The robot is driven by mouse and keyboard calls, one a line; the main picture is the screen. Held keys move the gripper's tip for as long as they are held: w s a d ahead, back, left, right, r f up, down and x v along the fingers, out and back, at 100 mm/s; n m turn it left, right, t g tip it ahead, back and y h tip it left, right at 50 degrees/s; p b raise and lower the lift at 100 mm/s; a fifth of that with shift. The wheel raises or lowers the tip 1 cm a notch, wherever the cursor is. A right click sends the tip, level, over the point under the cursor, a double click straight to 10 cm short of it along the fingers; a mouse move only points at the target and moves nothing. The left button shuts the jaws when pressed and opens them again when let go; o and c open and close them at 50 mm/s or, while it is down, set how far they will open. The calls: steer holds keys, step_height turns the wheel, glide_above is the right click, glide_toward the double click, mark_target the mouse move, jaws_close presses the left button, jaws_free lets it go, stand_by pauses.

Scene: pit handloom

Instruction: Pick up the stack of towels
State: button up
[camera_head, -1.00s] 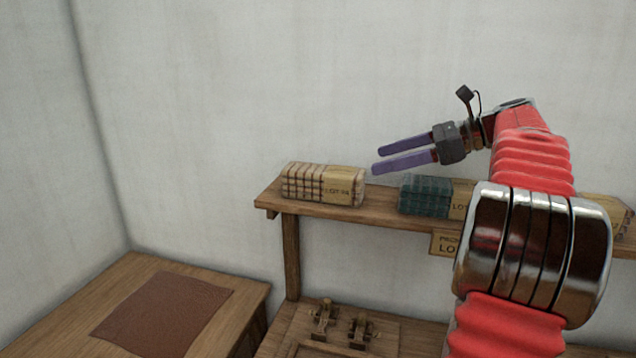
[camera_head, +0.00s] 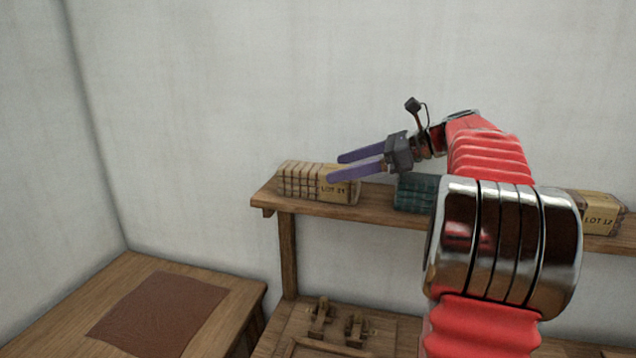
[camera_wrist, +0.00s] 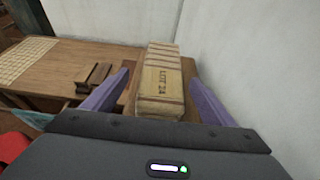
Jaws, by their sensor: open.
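A checked cream and brown towel stack (camera_head: 297,180) with a tan "LOT" label band lies at the left end of the wooden shelf (camera_head: 375,210). My gripper (camera_head: 335,169) is open at this stack's right end, its purple fingers overlapping the top of the stack in the head view. In the wrist view the stack (camera_wrist: 160,80) lies lengthwise ahead, between the two spread fingers (camera_wrist: 159,77). No contact with either finger is visible.
A dark green stack (camera_head: 411,192), partly behind my arm, and a tan "LOT 12" stack (camera_head: 602,212) share the shelf. The wall (camera_head: 230,90) stands close behind. Below are a bench with wooden fittings (camera_head: 320,316) and a table with a brown cloth (camera_head: 155,312).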

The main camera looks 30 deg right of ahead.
mark_target(315, 173)
steer(key=shift+x, duration=2.6)
steer(key=shift+w+d, duration=0.15)
steer(key=shift+w, duration=0.05)
steer(key=shift+c, duration=0.3)
steer(key=shift+r, duration=0.1)
steer(key=c, duration=1.2)
step_height(315, 173, up, 10)
